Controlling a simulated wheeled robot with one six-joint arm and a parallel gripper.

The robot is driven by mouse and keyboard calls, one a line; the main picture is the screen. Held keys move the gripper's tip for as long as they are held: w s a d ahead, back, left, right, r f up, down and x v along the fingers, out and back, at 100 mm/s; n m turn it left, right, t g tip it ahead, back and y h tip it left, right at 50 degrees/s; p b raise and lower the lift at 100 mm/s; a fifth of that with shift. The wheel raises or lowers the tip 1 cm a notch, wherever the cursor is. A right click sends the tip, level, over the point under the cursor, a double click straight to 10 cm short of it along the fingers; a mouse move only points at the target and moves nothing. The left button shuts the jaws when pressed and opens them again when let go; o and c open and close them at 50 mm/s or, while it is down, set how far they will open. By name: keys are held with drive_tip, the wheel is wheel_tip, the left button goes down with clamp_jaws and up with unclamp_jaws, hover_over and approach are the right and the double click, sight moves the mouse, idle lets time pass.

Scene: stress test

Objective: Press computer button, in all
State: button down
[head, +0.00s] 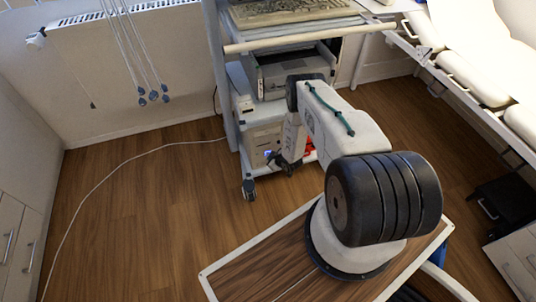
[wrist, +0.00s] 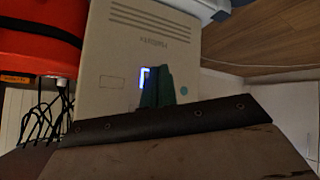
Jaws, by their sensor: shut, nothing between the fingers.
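The beige computer (head: 262,137) stands on the low shelf of a wheeled cart. Its pale front panel (wrist: 130,50) fills the middle of the wrist view, with vent slots near the top. A blue-lit spot, which looks like the button (wrist: 147,73), glows on that panel and shows as a small blue light in the head view (head: 268,153). My gripper (wrist: 156,86) is shut and empty, its dark green fingers just in front of the lit spot and partly covering it. I cannot tell whether they touch it. In the head view my gripper (head: 276,160) is small and dark beside the computer.
A red case (wrist: 38,38) with a black strap sits left of the computer in the wrist view, above dark cables (wrist: 48,120). The cart has a caster (head: 249,187). A white cable (head: 110,170) crosses the open wooden floor. A white couch (head: 470,55) stands right.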

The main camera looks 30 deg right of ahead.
drive_tip(key=shift+s, duration=0.1)
drive_tip(key=s, duration=0.2)
drive_tip(key=s+a, duration=0.1)
drive_tip(key=s, duration=0.1)
drive_tip(key=shift+s+a, duration=0.2)
drive_tip(key=shift+s, duration=0.1)
idle(0.7)
